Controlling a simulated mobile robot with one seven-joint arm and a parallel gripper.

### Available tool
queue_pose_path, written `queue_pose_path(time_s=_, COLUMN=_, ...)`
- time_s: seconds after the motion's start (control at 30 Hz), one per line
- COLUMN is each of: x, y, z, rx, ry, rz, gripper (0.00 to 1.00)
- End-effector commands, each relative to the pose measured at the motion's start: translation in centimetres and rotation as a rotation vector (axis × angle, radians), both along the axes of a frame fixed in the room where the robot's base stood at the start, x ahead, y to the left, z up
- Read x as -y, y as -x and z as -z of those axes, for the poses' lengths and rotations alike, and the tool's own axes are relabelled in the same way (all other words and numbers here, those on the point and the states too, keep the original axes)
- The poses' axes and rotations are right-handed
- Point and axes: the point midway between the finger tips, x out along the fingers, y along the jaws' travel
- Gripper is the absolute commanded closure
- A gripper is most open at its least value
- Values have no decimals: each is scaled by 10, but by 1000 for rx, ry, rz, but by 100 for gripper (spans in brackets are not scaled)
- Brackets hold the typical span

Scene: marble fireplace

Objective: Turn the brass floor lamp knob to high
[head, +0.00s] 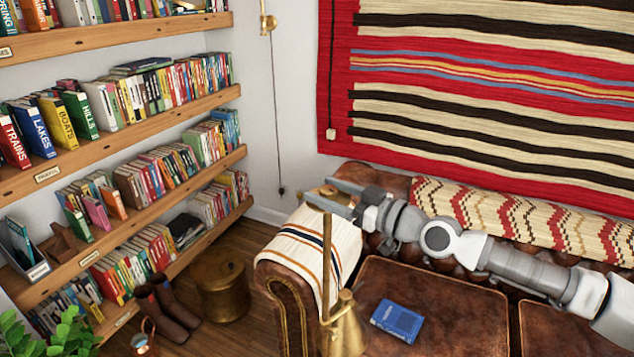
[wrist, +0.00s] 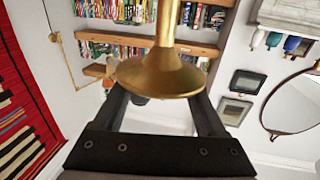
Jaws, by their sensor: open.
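The brass floor lamp shows in the head view as a thin upright pole (head: 327,260) with a brass bell-shaped part (head: 344,328) low in front of the sofa. My gripper (head: 332,198) is at the upper end of the pole, beside a brass round part there. In the wrist view a flared brass piece (wrist: 160,78) with a stem fills the upper middle, in front of my open gripper (wrist: 160,105), and overlaps the space between its dark fingers. I cannot tell whether they touch it. No knob can be made out clearly.
My arm reaches over a brown leather sofa (head: 425,280) with a blue book (head: 397,320) on it. Bookshelves (head: 120,130) stand at left, with a brass bin (head: 222,290) and boots (head: 168,315) below. A striped hanging (head: 500,90) covers the back wall.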

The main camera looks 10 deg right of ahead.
Motion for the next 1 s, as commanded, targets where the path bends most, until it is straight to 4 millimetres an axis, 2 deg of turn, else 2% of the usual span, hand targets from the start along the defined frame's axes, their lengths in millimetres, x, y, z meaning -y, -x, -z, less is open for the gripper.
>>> queue_pose_path(time_s=0.23, x=-16, y=-17, z=0, rx=-1, ry=1, rz=0, gripper=26)
queue_pose_path(time_s=0.6, x=-18, y=-20, z=0, rx=0, ry=0, rz=0, gripper=26)
queue_pose_path(time_s=1.0, x=-18, y=-20, z=0, rx=0, ry=0, rz=0, gripper=98)
